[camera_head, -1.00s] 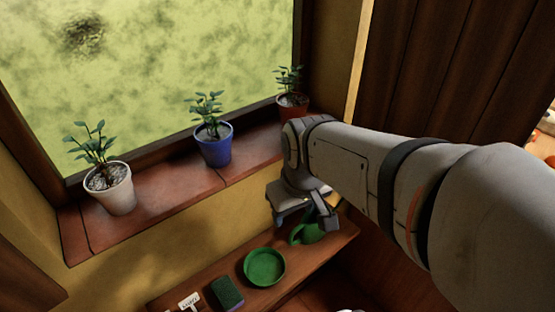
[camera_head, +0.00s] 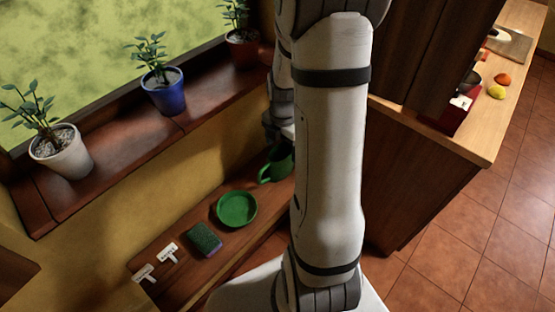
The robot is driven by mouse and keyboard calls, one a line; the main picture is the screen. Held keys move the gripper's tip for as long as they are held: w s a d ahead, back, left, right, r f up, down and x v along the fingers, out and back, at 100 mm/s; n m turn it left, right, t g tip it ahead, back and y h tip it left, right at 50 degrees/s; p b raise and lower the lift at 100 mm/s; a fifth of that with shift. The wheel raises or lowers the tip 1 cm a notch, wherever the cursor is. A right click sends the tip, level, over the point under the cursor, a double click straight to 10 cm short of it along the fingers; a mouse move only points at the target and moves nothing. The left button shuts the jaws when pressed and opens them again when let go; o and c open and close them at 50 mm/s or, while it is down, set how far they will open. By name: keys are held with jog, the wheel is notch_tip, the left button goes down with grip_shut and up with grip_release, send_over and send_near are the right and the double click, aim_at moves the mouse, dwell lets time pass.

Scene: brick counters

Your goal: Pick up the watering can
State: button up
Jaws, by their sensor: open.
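The green watering can (camera_head: 277,166) stands on the low wooden shelf (camera_head: 182,273) below the window, just left of my arm. Its handle side faces left, and its right part is hidden behind my arm. My gripper (camera_head: 279,132) is just above and behind the can, largely covered by my own arm. The gripper is open, and no part of the can is seen held. Whether the fingers touch the can is hidden.
A green dish (camera_head: 237,209), a sponge (camera_head: 204,239) and white labels (camera_head: 168,252) lie on the shelf left of the can. A wooden counter (camera_head: 490,140) stands at right, with free tiled floor below.

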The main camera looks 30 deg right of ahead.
jog(key=f, duration=0.7)
jog(key=shift+a+f, duration=0.2)
jog(key=shift+f, duration=0.2)
jog(key=c, duration=1.5)
